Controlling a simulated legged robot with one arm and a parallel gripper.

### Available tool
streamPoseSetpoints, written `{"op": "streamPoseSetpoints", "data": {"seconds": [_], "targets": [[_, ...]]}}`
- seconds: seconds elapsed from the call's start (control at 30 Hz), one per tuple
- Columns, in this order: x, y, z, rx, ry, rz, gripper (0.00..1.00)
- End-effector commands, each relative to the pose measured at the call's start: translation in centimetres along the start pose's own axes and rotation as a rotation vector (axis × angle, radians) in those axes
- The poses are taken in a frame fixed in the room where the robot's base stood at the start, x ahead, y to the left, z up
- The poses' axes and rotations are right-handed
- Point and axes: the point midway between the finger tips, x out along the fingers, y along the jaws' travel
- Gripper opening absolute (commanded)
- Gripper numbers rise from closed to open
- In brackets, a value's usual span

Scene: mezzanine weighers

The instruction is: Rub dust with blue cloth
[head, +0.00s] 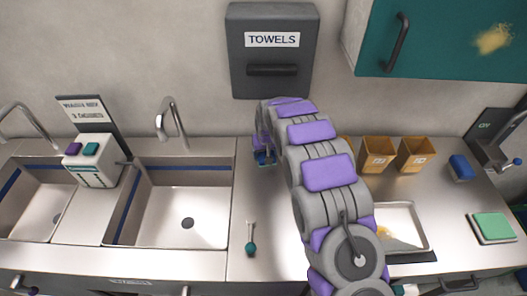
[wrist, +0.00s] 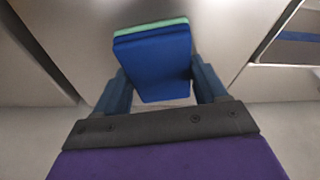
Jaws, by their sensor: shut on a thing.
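My gripper (wrist: 160,85) is shut on a folded blue cloth (wrist: 155,65) with a pale green layer along its far edge, in the wrist view. In the head view my gripper (head: 264,158) is small and partly hidden behind my arm, near the back of the counter below the towel box. A little blue shows there. A yellow dust patch (head: 494,39) marks the teal cabinet door (head: 440,45) at upper right. More yellow dust (head: 388,236) lies in the shallow metal tray (head: 408,217), partly hidden by my arm.
Two sinks (head: 190,205) are at left, with a soap dispenser (head: 91,160) between them. A teal-ended tool (head: 250,243) lies on the counter. Brown bins (head: 416,155), a blue block (head: 461,167) and a green pad (head: 492,227) are at right. A towel box (head: 271,75) hangs on the wall.

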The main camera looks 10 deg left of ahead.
Motion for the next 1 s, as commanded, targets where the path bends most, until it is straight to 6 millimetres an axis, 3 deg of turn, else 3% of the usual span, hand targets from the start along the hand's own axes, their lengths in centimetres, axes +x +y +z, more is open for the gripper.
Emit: {"op": "streamPoseSetpoints", "data": {"seconds": [0.47, 0.73, 1.0], "targets": [[-0.4, 3.3, 0.8, 0.001, -0.001, 0.0, 0.37], [0.0, 2.8, 0.7, 0.0, -0.002, 0.0, 0.37], [0.4, 0.7, 0.3, -0.001, -0.005, 0.0, 0.37]]}}
